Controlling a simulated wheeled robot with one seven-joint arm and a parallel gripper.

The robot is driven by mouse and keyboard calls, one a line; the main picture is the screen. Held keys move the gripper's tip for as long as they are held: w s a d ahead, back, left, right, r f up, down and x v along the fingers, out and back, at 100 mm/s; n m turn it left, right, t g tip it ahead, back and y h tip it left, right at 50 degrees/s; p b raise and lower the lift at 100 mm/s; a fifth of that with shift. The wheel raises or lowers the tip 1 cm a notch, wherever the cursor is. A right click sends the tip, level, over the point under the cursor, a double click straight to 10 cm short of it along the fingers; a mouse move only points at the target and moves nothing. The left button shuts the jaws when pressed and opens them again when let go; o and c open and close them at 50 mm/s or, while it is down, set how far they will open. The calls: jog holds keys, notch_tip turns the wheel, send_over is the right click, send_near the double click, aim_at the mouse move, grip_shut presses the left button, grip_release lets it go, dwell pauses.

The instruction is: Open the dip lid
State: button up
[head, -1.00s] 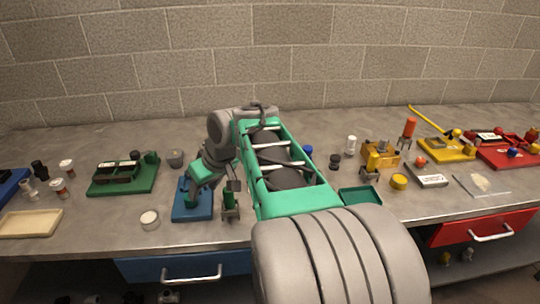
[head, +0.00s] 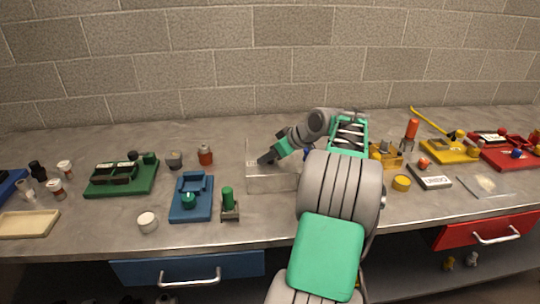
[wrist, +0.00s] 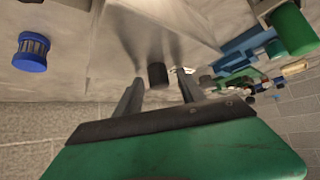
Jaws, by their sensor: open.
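A clear box (head: 272,180) stands on the bench in the middle of the head view, partly covered by my arm. I take its top to be the dip lid. In the wrist view a pale see-through surface (wrist: 155,30) carries a short dark knob (wrist: 157,75). My gripper (wrist: 160,77) is open, with one finger on each side of the knob and visible gaps; contact cannot be told. In the head view my gripper (head: 266,158) is at the top of the clear box. The lid's edges are hard to make out.
Left of the box stand a green cylinder on a stand (head: 228,198), a blue fixture (head: 192,197) and a red jar (head: 205,155). A blue-capped jar (wrist: 32,52) is close by in the wrist view. A white round cup (head: 147,222) sits near the front edge.

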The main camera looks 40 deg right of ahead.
grip_shut()
dwell(0.5)
jog(key=shift+r, duration=0.1)
dwell(0.8)
